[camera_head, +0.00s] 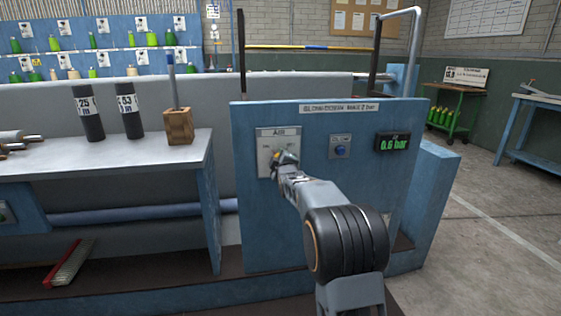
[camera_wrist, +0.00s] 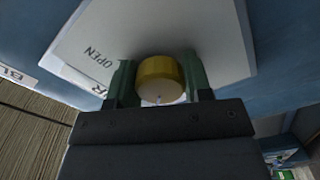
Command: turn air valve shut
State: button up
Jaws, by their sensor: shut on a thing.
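The air valve shows in the wrist view as a round yellow knob (camera_wrist: 160,78) in front of a white plate (camera_wrist: 110,45) with the word OPEN on it. My gripper (camera_wrist: 160,85) has one finger on each side of the knob and is shut on it. In the head view the valve plate (camera_head: 267,138), marked AIR, is on the left part of the blue panel (camera_head: 300,190). My gripper (camera_head: 284,160) reaches it from the lower right and hides most of the knob. I cannot tell the knob's exact angle.
Right of the valve are a blue button (camera_head: 340,151) and a display (camera_head: 393,142) reading about 0.6 bar. A bench (camera_head: 150,157) on the left holds two dark cylinders (camera_head: 88,112) and a wooden block (camera_head: 178,127). A brush (camera_head: 68,263) lies low at left. Floor is clear at right.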

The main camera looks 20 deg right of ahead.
jog(key=shift+d+r, duration=0.1)
jog(key=shift+r, duration=0.15)
jog(key=o, duration=0.7)
jog(key=shift+d, duration=0.1)
jog(key=shift+o, duration=1.1)
jog(key=shift+f, duration=0.15)
jog(key=shift+s+a, duration=0.1)
jog(key=shift+a, duration=0.1)
jog(key=s+a+p, duration=0.2)
jog(key=s, duration=1.1)
jog(key=shift+s+a, duration=0.2)
jog(key=shift+a, duration=0.15)
